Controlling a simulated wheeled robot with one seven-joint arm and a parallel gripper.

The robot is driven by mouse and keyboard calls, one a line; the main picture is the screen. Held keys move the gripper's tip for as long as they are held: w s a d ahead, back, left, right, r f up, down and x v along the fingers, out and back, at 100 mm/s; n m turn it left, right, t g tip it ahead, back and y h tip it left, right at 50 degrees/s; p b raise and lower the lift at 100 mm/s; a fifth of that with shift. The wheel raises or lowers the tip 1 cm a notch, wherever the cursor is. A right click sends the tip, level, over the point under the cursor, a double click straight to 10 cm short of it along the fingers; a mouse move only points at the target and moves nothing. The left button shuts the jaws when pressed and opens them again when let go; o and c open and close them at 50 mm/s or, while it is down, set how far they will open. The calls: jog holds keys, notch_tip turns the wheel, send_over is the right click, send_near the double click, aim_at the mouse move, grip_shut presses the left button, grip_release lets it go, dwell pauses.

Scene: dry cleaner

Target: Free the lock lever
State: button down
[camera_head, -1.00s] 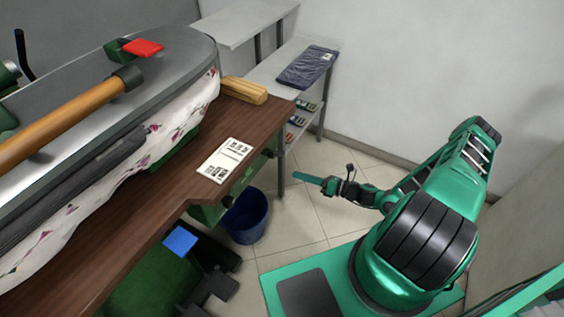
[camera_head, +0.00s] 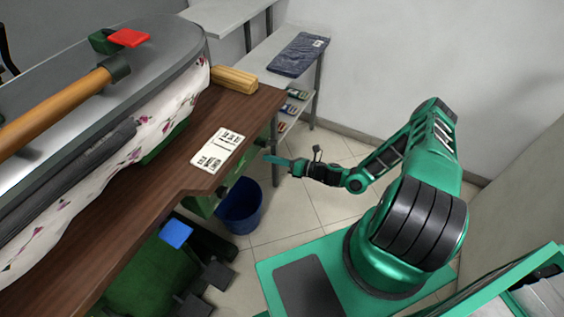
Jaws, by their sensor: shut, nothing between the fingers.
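The grey press (camera_head: 170,62) with a long wooden handle (camera_head: 55,108) lies at the left, its head down over a flowered cloth (camera_head: 160,120). A red pad on a green block (camera_head: 128,38) sits on top of the press head. A blue pedal pad (camera_head: 176,233) shows low under the table. I cannot tell for certain which part is the lock lever. My gripper (camera_head: 272,159) is shut and empty, with thin green fingers pointing left. It is near the front right side of the wooden table, apart from the press and from both coloured pads.
The brown wooden table (camera_head: 150,196) carries a printed card (camera_head: 217,150) and a wooden block (camera_head: 234,80). A blue bucket (camera_head: 241,207) stands on the floor below. A grey shelf (camera_head: 262,55) with a folded dark cloth (camera_head: 298,54) stands behind. Tiled floor (camera_head: 330,205) lies open around my arm.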

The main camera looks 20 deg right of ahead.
jog(key=shift+w+d+r, duration=0.3)
jog(key=shift+d+r, duration=0.3)
jog(key=shift+r, duration=0.2)
jog(key=shift+w+d+r, duration=0.25)
jog(key=shift+d+r, duration=0.35)
jog(key=shift+r, duration=0.15)
jog(key=shift+w+a, duration=0.1)
